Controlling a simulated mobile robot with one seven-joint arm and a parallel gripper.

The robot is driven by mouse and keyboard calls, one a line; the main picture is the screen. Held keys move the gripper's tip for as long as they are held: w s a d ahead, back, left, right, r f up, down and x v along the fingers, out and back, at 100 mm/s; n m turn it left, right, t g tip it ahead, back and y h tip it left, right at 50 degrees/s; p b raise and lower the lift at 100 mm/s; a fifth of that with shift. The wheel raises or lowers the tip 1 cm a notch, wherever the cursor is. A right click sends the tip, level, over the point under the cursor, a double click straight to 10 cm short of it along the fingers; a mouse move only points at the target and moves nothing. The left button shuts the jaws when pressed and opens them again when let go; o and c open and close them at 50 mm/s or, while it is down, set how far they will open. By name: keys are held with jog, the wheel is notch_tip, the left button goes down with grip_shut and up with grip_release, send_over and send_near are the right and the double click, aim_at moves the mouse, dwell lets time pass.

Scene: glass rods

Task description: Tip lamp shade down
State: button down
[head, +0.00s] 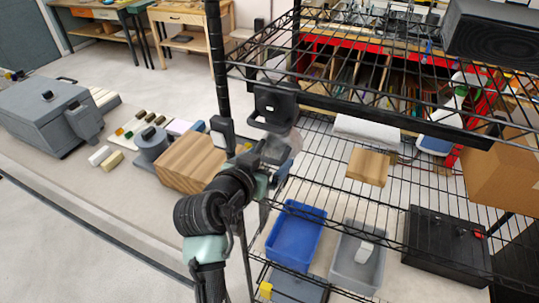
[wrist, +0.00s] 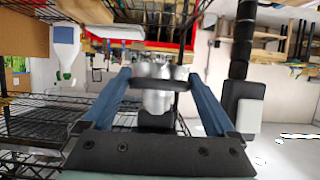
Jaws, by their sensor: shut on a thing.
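The lamp shade (wrist: 157,100) looks like a silver-grey rounded body with a dark band across it in the wrist view. It sits between the two blue fingers of my gripper (wrist: 160,82), whose tips press on it from both sides. In the head view, my gripper (head: 274,153) is at the shelf's left front post, and a pale grey rounded part, likely the shade (head: 293,143), shows just beyond it. A dark bracket-like piece with a loop (head: 275,105) is directly above. My wrist hides much of the lamp, so the shade's exact tilt cannot be told.
A black wire rack (head: 330,185) surrounds the gripper's right side, with its post (head: 217,65) close by. A blue bin (head: 296,235) is below.

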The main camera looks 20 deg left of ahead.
jog(key=shift+s+a+r, duration=0.1)
jog(key=shift+s+r, duration=0.2)
jog(key=shift+r, duration=0.65)
grip_release()
jog(key=shift+s, duration=0.25)
jog(key=shift+f, duration=0.1)
jog(key=b+v, duration=0.3)
jog(key=v, duration=1)
jog(key=shift+b, duration=0.4)
